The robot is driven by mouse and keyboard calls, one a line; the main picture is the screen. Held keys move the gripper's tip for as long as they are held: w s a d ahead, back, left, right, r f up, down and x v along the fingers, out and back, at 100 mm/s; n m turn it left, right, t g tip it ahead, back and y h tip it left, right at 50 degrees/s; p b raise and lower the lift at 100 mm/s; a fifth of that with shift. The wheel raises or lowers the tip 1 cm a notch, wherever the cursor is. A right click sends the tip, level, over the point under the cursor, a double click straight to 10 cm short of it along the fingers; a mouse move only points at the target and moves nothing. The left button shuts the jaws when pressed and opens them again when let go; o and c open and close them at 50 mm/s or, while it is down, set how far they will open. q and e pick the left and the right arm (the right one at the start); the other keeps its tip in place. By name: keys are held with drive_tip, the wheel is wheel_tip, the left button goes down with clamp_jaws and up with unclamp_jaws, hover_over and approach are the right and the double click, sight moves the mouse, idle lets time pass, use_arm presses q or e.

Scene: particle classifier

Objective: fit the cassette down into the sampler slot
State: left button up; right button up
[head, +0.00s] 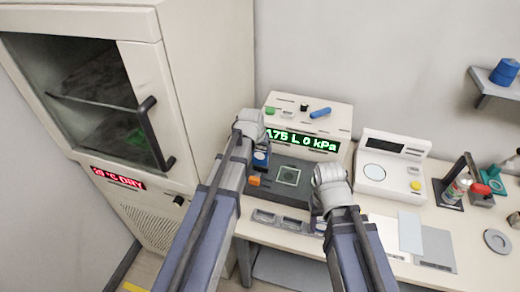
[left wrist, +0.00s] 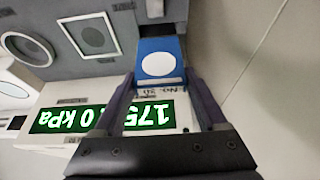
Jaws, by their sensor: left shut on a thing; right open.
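The cassette (left wrist: 158,60) is blue with a white round spot and a pale lettered end. My left gripper (left wrist: 157,100) is shut on it. In the head view the cassette (head: 261,158) shows just beyond my left gripper (head: 258,147), over the left part of the sampler's dark deck. The sampler (head: 309,118) is a pale box with a green display and a dark front deck. In the left wrist view a dark slot (left wrist: 127,22) lies beside the cassette's far end; I cannot tell whether they touch. My right gripper (head: 317,212) is open near the deck's front right; its fingertips are partly hidden.
A tray with compartments (head: 265,216) lies at the table's front edge. A white instrument (head: 390,165) stands right of the sampler, with grey cards (head: 436,245) in front. A tall cabinet (head: 155,85) bounds the left. An orange part (head: 254,181) sits at the deck's left edge.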

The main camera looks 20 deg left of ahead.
sight(260, 162)
use_arm(q)
drive_tip(key=shift+f+b, duration=0.8)
drive_tip(key=shift+f, duration=0.35)
use_arm(e)
drive_tip(key=shift+f, duration=1.15)
use_arm(q)
drive_tip(key=shift+f+b, duration=2.8)
drive_tip(key=shift+f, duration=0.05)
use_arm(e)
drive_tip(key=shift+f, duration=2.8)
use_arm(q)
drive_tip(key=o, duration=1.5)
drive_tip(key=shift+r, duration=0.15)
use_arm(e)
drive_tip(key=shift+r, duration=0.15)
use_arm(q)
drive_tip(key=p+v, duration=0.7)
drive_tip(key=shift+s+r, duration=0.2)
drive_tip(key=shift+r, duration=0.1)
use_arm(e)
wheel_tip(260, 162, up, 7)
